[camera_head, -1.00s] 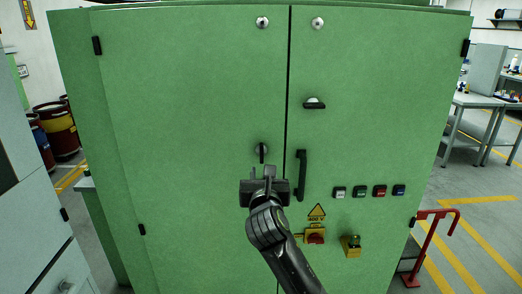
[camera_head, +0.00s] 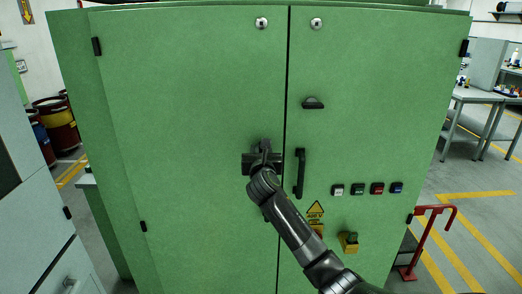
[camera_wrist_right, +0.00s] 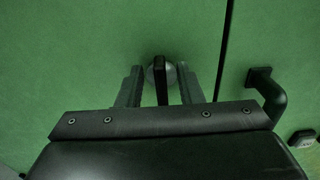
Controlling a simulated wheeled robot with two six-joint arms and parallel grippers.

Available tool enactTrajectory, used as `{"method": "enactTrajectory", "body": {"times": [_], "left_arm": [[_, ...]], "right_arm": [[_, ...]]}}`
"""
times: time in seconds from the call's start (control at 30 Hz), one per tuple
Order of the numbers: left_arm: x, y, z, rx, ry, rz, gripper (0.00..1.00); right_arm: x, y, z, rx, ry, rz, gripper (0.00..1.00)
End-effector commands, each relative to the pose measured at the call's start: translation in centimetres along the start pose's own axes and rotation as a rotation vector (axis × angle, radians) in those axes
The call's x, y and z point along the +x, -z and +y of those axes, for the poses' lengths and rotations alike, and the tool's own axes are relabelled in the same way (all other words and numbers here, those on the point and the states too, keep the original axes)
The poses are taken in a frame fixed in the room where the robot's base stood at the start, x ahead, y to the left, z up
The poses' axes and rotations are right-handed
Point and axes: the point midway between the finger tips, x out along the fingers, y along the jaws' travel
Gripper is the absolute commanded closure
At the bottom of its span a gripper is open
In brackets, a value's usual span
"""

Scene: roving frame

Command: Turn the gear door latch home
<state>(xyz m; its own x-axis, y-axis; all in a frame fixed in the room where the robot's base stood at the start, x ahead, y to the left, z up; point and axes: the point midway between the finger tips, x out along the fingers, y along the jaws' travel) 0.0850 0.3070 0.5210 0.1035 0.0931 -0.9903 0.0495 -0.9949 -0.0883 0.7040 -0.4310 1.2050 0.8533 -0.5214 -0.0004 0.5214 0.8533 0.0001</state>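The latch is a small black lever on a round silvery boss on the left door of the green cabinet (camera_head: 190,120). In the right wrist view the latch (camera_wrist_right: 160,78) stands upright between the two fingers of my right gripper (camera_wrist_right: 158,88), with a gap on each side. The right gripper is open around the lever and does not visibly pinch it. In the head view my right gripper (camera_head: 264,147) is at the door and mostly hides the latch. My left gripper is not in view.
A black vertical handle (camera_head: 300,173) is close on the right. Above it, another latch (camera_head: 313,103) lies level on the right door. Several push buttons (camera_head: 377,188) and a yellow-based switch (camera_head: 348,242) are lower right. A red rail (camera_head: 427,230) stands beside the cabinet.

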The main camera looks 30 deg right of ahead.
Motion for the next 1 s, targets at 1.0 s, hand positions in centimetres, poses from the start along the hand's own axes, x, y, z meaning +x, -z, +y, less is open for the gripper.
{"method": "enactTrajectory", "body": {"times": [1.0], "left_arm": [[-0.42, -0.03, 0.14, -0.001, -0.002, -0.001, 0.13]], "right_arm": [[0.13, -0.08, -0.13, 0.067, 0.001, 0.000, 1.00]]}}
